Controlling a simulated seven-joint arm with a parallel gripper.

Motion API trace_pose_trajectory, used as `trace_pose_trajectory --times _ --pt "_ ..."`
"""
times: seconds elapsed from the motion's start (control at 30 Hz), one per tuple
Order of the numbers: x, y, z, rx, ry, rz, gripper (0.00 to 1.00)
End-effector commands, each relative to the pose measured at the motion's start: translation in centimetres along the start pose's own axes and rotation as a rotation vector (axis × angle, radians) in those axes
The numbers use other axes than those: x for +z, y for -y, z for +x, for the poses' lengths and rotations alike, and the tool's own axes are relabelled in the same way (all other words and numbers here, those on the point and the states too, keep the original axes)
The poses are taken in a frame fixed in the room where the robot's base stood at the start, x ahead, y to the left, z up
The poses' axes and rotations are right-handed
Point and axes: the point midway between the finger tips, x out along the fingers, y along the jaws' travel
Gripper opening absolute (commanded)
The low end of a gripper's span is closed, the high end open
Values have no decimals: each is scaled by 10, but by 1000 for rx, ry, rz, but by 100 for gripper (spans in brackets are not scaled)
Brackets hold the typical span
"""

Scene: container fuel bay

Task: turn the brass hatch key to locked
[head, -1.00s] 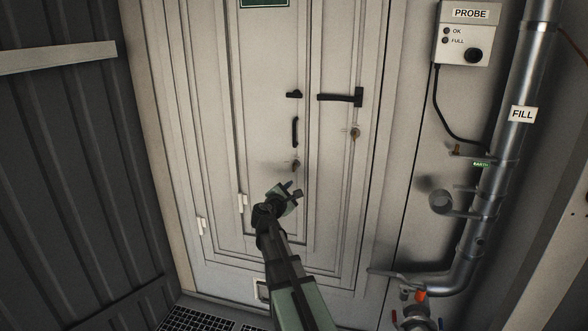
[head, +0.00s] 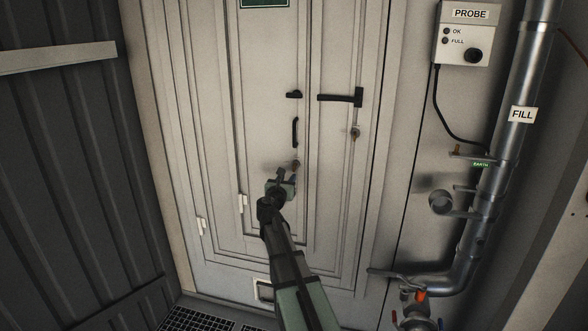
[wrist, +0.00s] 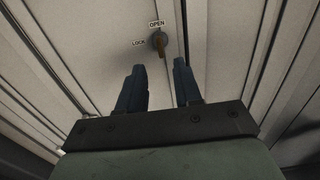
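The small brass hatch key (wrist: 159,42) sits on a round lock on the pale hatch in the wrist view. An OPEN label (wrist: 157,23) is just above it and a LOCK label (wrist: 138,43) is to its left. The key's brass part looks upright in that view, in line with OPEN. My gripper (wrist: 158,70) is open and empty, its two dark fingers apart below the key and not touching it. In the head view my gripper (head: 282,174) is just below the lock (head: 295,164), where the key is too small to read.
The hatch has a black pull handle (head: 295,131) above the lock and a black lever (head: 341,97) to the right, with another small lock (head: 355,132) below it. The probe box (head: 466,35) and fill pipe (head: 503,160) stand to the right. Space in front of the hatch is clear.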

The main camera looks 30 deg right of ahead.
Motion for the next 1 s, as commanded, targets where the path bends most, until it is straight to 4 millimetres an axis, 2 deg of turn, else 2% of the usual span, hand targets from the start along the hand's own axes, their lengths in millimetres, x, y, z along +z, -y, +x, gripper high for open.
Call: trace_pose_trajectory --times 0.03,0.1,0.5,0.67,0.93,1.0 --pt "0 -1 12 -1 0 1 34" --pt "0 -2 25 0 0 1 34" --pt "0 -1 90 -1 0 2 34" --pt "0 0 100 0 0 2 34" --pt "0 0 100 1 0 2 34" --pt "0 0 100 0 0 2 28"
